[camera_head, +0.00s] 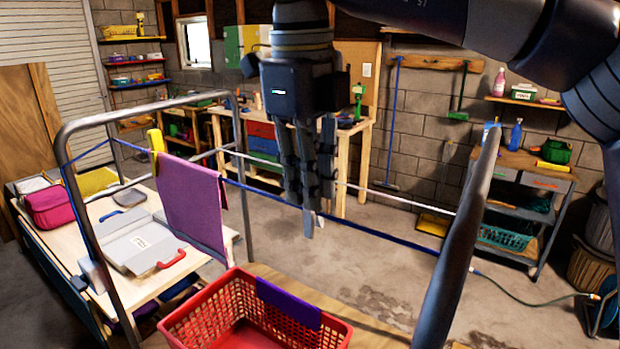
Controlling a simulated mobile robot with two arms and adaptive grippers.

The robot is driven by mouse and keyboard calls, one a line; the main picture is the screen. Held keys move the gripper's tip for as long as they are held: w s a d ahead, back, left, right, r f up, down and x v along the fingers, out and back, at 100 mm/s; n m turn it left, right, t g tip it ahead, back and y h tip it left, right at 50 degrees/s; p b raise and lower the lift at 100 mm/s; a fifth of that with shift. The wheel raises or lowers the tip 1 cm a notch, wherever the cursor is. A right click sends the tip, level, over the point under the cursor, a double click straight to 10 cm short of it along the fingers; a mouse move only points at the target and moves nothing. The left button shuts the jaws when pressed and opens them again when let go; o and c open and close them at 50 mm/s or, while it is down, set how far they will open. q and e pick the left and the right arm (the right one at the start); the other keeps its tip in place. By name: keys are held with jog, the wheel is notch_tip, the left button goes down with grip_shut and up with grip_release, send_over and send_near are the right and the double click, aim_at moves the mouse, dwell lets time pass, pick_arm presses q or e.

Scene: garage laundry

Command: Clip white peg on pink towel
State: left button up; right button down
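The pink towel (192,205), a purplish pink, hangs over the blue line at the left of the rack. A yellow peg (156,141) is on its upper left corner. My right gripper (309,200) points down over the line, right of the towel and apart from it. Its fingers are close together on a small pale piece, seemingly the white peg (309,226), which sticks out below the fingertips. Most of that peg is hidden by the fingers. My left gripper is not in view.
The grey rack frame (92,235) surrounds the lines. A red basket (200,326) with a purple cloth (289,303) over its rim stands below. A table (104,222) with a folded case is at left. The line is bare between the towel and the right post.

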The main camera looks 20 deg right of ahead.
jog(key=shift+w+r+p, duration=0.1)
jog(key=shift+r+p, duration=0.3)
jog(key=shift+r, duration=0.05)
jog(key=shift+r+p, duration=0.35)
jog(key=shift+r, duration=0.15)
jog(key=shift+r+p, duration=0.7)
jog(key=shift+r, duration=0.1)
jog(key=shift+r+p, duration=0.9)
jog(key=shift+r, duration=0.1)
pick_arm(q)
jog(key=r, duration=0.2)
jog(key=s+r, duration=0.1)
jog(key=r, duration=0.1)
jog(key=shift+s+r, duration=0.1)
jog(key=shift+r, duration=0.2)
pick_arm(e)
jog(key=shift+f, duration=0.1)
